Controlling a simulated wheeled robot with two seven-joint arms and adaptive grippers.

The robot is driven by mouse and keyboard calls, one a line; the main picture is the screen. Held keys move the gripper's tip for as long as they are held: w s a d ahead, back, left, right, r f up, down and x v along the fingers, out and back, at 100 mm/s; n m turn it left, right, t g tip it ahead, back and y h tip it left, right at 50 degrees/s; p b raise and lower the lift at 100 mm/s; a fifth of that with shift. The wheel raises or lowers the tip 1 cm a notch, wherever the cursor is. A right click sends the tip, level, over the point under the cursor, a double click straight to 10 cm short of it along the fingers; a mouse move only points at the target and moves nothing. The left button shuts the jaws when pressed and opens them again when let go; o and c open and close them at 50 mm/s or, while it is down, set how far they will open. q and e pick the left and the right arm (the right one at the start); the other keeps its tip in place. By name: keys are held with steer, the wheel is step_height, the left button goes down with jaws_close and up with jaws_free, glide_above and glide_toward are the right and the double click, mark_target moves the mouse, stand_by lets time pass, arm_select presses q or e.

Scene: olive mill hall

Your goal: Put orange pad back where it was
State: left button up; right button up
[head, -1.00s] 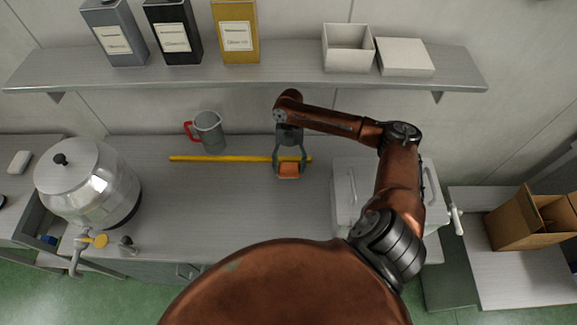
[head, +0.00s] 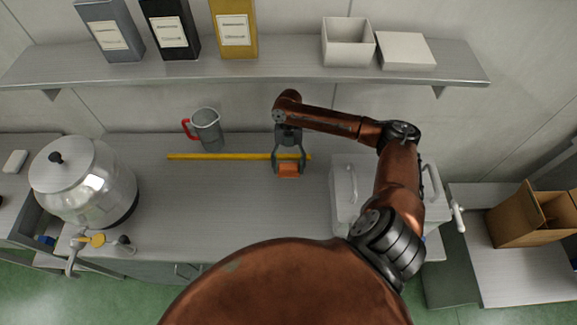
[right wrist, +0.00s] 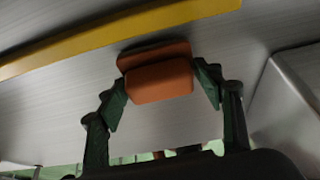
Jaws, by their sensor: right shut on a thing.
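The orange pad (head: 289,170) is a small block on the grey counter, in front of the yellow strip (head: 215,157). My right gripper (head: 289,168) points down at it and is shut on it, with a finger at each side. In the right wrist view the orange pad (right wrist: 160,82) shows between the fingertips (right wrist: 158,88), with a second orange face behind its front one. The yellow strip (right wrist: 120,32) runs just beyond it. I cannot tell whether the pad touches the counter. My left gripper is not in view.
A grey jug with a red handle (head: 206,128) stands behind the strip. A steel vessel with a tap (head: 85,188) stands at the left. A pale lidded box (head: 345,195) is right of the gripper, under my arm. A shelf (head: 250,72) overhangs the back. The counter's middle is clear.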

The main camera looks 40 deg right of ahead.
steer(key=shift+f, duration=0.2)
steer(key=o, duration=1.4)
steer(key=shift+c, duration=0.2)
